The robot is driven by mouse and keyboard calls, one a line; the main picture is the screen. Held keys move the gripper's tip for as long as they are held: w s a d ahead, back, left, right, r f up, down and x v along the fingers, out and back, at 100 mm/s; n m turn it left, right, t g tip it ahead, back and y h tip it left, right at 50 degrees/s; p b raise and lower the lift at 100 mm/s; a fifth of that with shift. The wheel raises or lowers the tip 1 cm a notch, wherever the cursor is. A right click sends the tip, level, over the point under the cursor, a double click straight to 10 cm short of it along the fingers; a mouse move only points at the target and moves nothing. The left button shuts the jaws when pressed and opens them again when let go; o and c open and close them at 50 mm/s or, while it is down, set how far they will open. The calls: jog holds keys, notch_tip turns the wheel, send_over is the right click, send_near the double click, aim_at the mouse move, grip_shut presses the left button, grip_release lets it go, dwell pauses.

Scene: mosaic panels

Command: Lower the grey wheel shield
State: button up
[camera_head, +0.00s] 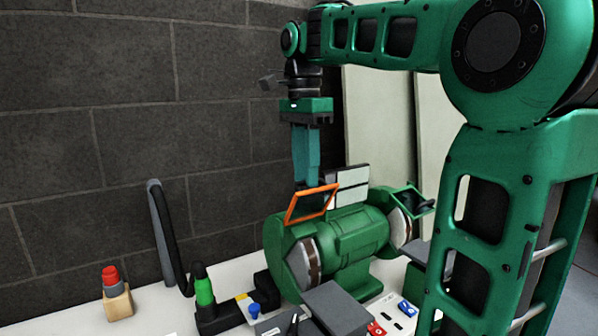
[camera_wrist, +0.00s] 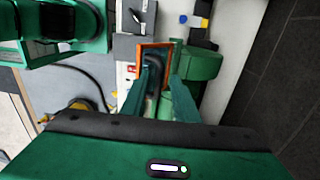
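A green bench grinder (camera_head: 340,240) stands on the white bench, its wheels at left and right. A tilted orange-framed clear shield (camera_head: 312,204) sits raised above the left wheel (camera_head: 304,262). A dark-green-framed shield (camera_head: 408,197) sits above the right wheel (camera_head: 400,228). I cannot tell which shield is the grey wheel's. My gripper (camera_head: 307,182) points down just above and behind the orange frame. In the wrist view, the teal fingers (camera_wrist: 161,74) are apart, with the orange frame (camera_wrist: 153,46) between and beyond their tips. Contact cannot be told.
A red button on a wooden block (camera_head: 117,299) and a grey post with a black hose (camera_head: 165,235) stand left. The brick wall (camera_head: 90,130) is close behind.

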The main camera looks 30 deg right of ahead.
jog(key=shift+c, duration=0.7)
grip_shut()
jog(key=c, duration=0.6)
grip_release()
jog(key=shift+a, duration=0.3)
jog(key=shift+d, duration=0.15)
grip_shut()
jog(key=shift+s+d, duration=0.1)
jog(key=shift+s, duration=0.05)
